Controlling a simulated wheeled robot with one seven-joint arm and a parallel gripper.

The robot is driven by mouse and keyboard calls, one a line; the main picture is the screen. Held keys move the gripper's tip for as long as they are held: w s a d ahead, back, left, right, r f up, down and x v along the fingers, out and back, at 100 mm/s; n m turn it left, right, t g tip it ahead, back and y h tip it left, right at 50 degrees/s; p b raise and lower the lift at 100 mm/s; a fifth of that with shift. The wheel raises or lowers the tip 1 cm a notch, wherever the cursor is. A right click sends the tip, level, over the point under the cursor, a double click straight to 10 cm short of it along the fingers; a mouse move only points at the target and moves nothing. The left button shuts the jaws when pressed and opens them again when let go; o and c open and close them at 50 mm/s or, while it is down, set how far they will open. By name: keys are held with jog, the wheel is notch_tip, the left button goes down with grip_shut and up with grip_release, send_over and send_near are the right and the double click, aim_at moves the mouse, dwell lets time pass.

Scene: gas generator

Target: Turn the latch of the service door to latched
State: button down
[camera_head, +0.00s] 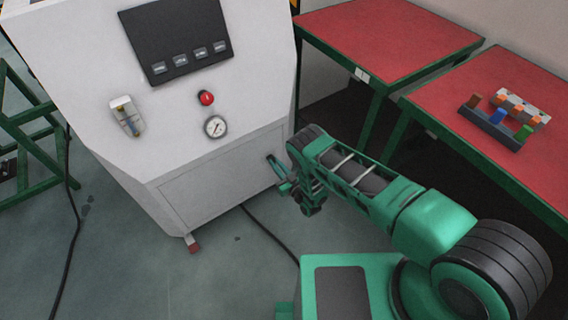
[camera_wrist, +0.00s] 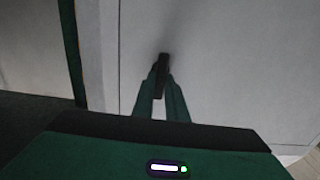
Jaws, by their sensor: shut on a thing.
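The service door (camera_head: 215,178) is the pale lower panel of the white generator cabinet, and it looks shut. Its pale surface fills much of the wrist view (camera_wrist: 230,60). The latch (camera_wrist: 163,62) is a small dark handle on that surface and looks roughly upright in the wrist view. My gripper (camera_wrist: 160,84) is shut on the latch, with one green finger on each side of it. In the head view my gripper (camera_head: 277,172) is at the right end of the door, and the latch is hard to tell apart from the fingers there.
Red-topped tables (camera_head: 385,35) stand at the right, one with a coloured block rack (camera_head: 495,128). A black cable (camera_head: 268,232) lies on the floor.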

jog(key=c, duration=1.8)
grip_release()
jog(key=shift+o, duration=0.2)
jog(key=v, duration=1.1)
jog(key=shift+w+f, duration=0.1)
